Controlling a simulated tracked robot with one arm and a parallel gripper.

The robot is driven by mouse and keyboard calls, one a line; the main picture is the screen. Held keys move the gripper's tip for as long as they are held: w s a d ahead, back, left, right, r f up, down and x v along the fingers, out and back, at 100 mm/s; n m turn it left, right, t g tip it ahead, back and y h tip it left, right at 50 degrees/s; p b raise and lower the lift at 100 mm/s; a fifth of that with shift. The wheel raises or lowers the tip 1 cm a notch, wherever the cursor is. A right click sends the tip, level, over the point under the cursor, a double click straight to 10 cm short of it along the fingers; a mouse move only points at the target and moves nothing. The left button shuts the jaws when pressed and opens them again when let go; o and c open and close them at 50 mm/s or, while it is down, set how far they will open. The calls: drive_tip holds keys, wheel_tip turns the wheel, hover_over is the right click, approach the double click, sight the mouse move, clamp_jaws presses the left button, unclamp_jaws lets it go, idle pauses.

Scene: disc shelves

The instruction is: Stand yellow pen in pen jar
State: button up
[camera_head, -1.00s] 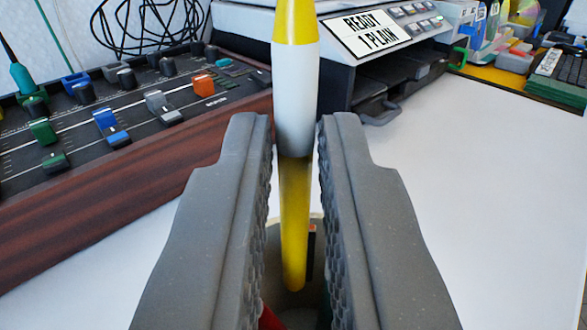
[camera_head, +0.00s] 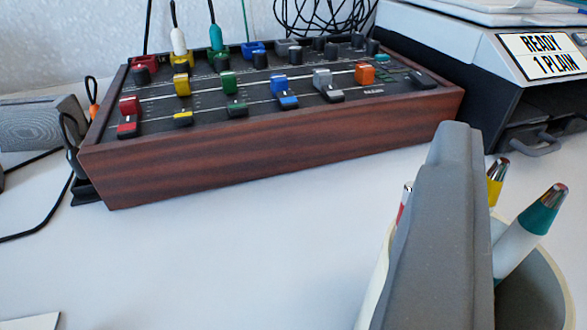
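The pen jar (camera_head: 566,290) is at the lower right, pale-rimmed and partly hidden by my gripper. A yellow pen (camera_head: 496,184) shows a yellow part and a silver end just right of my gripper. My gripper (camera_head: 455,150) stands in front of the jar. I see it from the side as one grey finger shape, and its gap is not visible.
A white and teal pen (camera_head: 534,228) leans in the jar, and a red and white pen (camera_head: 403,200) shows left of my gripper. A wood-sided mixer (camera_head: 270,150) stands behind. A printer (camera_head: 450,60) is at the right back. The white tabletop at lower left is mostly clear.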

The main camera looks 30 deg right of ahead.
drive_tip(key=p+v, duration=0.1)
drive_tip(key=v, duration=1)
drive_tip(key=shift+a, duration=0.15)
idle(0.7)
drive_tip(key=w+a+r+n+t+y, duration=0.1)
drive_tip(key=w+a+r+t+y, duration=0.2)
drive_tip(key=w+a+r+y, duration=0.55)
drive_tip(key=w+a+r+n+t+y, duration=0.1)
drive_tip(key=w+a+r+n, duration=0.1)
drive_tip(key=a+r, duration=0.45)
drive_tip(key=w+a+r+n+t+y, duration=0.1)
drive_tip(key=w+a+r+y, duration=0.15)
drive_tip(key=a+r, duration=0.35)
drive_tip(key=s+a+r+n+t+y, duration=0.1)
drive_tip(key=s+a+r+n+y, duration=0.15)
drive_tip(key=r, duration=0.65)
drive_tip(key=s+a+r+n+y, duration=0.1)
drive_tip(key=s+a+r+n, duration=0.25)
drive_tip(key=r, duration=0.55)
drive_tip(key=s+d+r+n, duration=0.1)
drive_tip(key=s+d+r, duration=0.1)
drive_tip(key=s+r, duration=1)
drive_tip(key=shift+s+n+p, duration=0.3)
drive_tip(key=shift+s+p, duration=0.05)
drive_tip(key=shift+s, duration=0.7)
